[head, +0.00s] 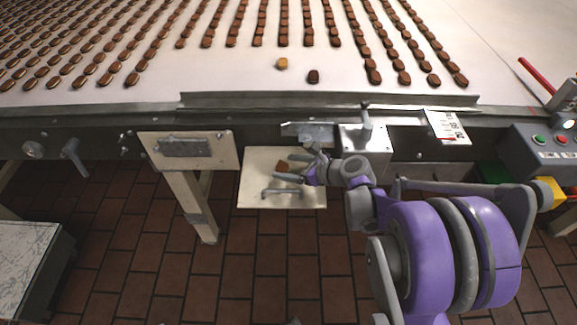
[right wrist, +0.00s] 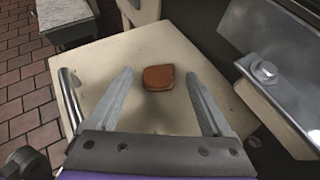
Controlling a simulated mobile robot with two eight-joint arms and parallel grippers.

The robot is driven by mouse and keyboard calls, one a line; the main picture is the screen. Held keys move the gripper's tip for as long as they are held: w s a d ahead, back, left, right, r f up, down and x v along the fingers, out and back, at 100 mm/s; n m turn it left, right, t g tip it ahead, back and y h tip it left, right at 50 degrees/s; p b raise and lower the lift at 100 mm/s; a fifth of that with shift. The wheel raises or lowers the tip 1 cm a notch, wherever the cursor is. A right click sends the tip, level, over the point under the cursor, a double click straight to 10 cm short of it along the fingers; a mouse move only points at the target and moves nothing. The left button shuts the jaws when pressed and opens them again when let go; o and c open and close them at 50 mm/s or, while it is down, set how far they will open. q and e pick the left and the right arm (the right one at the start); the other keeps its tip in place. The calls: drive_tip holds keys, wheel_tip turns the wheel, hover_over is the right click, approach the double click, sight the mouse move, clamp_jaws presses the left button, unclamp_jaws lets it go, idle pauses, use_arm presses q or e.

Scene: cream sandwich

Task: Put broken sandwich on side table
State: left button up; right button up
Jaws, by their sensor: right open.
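A brown broken sandwich piece (right wrist: 158,78) lies on a cream side table (right wrist: 95,62) below the conveyor. A lighter tan piece (head: 281,64) lies on the white conveyor among whole brown sandwiches. My left gripper is not in view.
The white conveyor (head: 220,72) carries rows of sandwiches, with one (head: 314,76) near its front edge. A metal handle (head: 281,191) stands at the side table's front. A control box (head: 545,140) is at the right. A marble-topped table (head: 30,255) stands at the lower left.

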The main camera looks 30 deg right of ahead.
drive_tip(key=shift+r, duration=0.2)
drive_tip(key=p+v, duration=0.1)
drive_tip(key=v, duration=1.1)
drive_tip(key=shift+f+p, duration=0.1)
drive_tip(key=shift+p, duration=0.25)
